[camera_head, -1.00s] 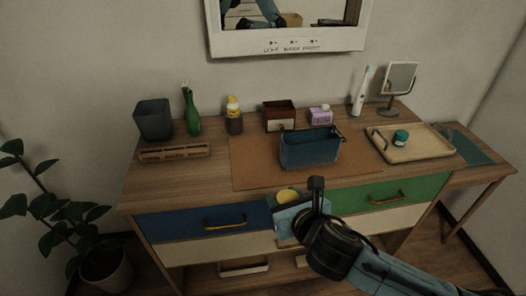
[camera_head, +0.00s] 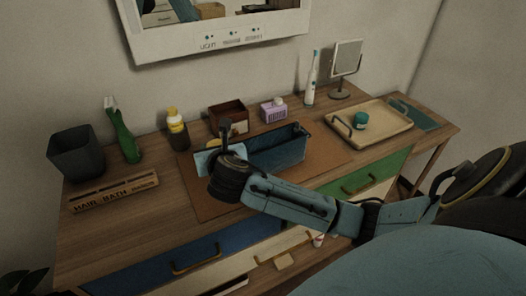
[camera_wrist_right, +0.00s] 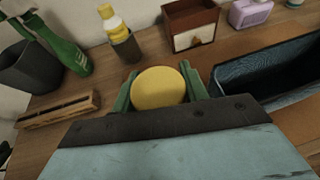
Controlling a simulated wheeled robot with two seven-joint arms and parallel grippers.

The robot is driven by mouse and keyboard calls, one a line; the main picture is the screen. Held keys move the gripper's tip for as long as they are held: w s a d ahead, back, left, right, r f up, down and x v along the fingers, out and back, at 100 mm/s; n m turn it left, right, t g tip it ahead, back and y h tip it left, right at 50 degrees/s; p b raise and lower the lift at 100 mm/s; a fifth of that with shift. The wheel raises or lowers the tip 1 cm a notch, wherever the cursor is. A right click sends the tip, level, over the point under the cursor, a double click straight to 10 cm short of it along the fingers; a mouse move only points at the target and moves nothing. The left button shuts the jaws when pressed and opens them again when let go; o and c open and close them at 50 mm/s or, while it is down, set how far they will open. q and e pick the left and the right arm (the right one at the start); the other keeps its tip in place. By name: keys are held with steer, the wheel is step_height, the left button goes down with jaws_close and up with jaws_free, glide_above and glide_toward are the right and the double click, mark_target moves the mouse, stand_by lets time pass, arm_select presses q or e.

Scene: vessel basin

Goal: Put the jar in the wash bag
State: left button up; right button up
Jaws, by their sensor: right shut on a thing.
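My right gripper (camera_wrist_right: 160,88) is shut on a jar with a round yellow lid (camera_wrist_right: 158,86), seen from above between its two green fingers. The wash bag (camera_head: 283,152) is a dark blue, open-topped box shape on a brown mat. It also shows at the right of the right wrist view (camera_wrist_right: 262,80), beside the jar and apart from it. My left gripper is not in view.
A wooden tray (camera_head: 388,133) holds a small teal jar (camera_head: 361,120). Behind are a brown box (camera_head: 228,112), yellow-capped bottle (camera_head: 177,130) and purple carton (camera_head: 273,109). A green bottle (camera_head: 124,138), dark bin (camera_head: 77,154) and wooden block (camera_head: 115,191) stand left. The mat (camera_head: 207,203) has bare room in front.

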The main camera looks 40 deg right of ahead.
steer(key=shift+m+h, duration=0.4)
steer(key=f, duration=0.2)
steer(key=w+f+b, duration=0.1)
steer(key=f, duration=0.1)
steer(key=d+f+b, duration=0.1)
steer(key=f, duration=0.1)
steer(key=shift+w+f, duration=0.25)
steer(key=shift+f, duration=0.1)
step_height(320, 180, down, 3)
steer(key=shift+f+b, duration=0.1)
steer(key=shift+b, duration=0.6)
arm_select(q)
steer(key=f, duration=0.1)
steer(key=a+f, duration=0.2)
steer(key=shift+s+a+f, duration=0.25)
arm_select(e)
steer(key=o, duration=0.9)
steer(key=shift+f, duration=0.15)
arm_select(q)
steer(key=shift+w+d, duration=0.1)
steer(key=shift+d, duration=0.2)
arm_select(e)
steer(key=shift+o, duration=0.7)
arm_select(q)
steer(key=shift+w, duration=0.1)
